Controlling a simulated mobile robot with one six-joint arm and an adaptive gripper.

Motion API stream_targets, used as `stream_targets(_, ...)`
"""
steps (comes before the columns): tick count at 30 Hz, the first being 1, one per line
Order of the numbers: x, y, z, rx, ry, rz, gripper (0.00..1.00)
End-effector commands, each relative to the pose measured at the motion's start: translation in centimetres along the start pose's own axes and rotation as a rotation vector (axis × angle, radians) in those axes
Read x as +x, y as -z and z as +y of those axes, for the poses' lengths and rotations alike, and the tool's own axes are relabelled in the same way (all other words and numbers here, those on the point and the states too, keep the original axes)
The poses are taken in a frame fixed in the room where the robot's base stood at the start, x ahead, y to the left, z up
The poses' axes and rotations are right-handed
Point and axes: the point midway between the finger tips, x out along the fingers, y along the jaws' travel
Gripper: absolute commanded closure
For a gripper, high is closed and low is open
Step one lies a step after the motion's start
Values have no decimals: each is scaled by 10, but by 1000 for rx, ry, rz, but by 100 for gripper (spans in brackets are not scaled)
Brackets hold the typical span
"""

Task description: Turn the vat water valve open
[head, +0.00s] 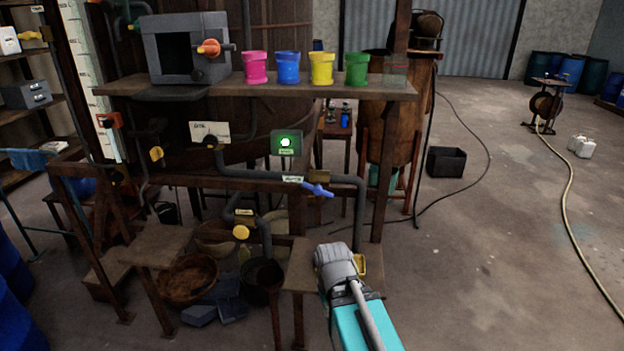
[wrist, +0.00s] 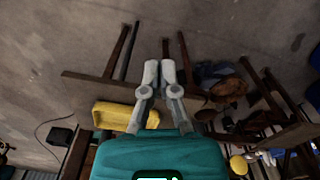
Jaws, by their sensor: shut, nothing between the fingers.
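A blue-handled valve (head: 317,190) sits on a grey pipe (head: 250,177) below the shelf in the head view. A small label (head: 292,179) is beside it, too small to read. A yellow-knobbed valve (head: 241,232) is on a lower pipe. I cannot make out the blue handle for sure in the wrist view. My gripper (wrist: 165,68) is shut and empty in the wrist view, its two grey fingers together. In the head view my arm is low and to the right of the blue valve, apart from it, and the fingertips are hidden.
The upper shelf (head: 215,91) holds a grey box and several coloured pots. A green-lit box (head: 286,142) hangs below it. A wooden stand (head: 298,277) is near my arm. A yellow bin (wrist: 125,117) shows in the wrist view. The floor at right is mostly open, with hoses.

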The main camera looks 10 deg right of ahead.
Motion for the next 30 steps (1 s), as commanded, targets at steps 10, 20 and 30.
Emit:
stream_targets(10,-1,1,0,-4,3,0,100)
stream_targets(20,-28,29,5,-140,129,24,100)
stream_targets(30,-101,98,12,-501,421,217,100)
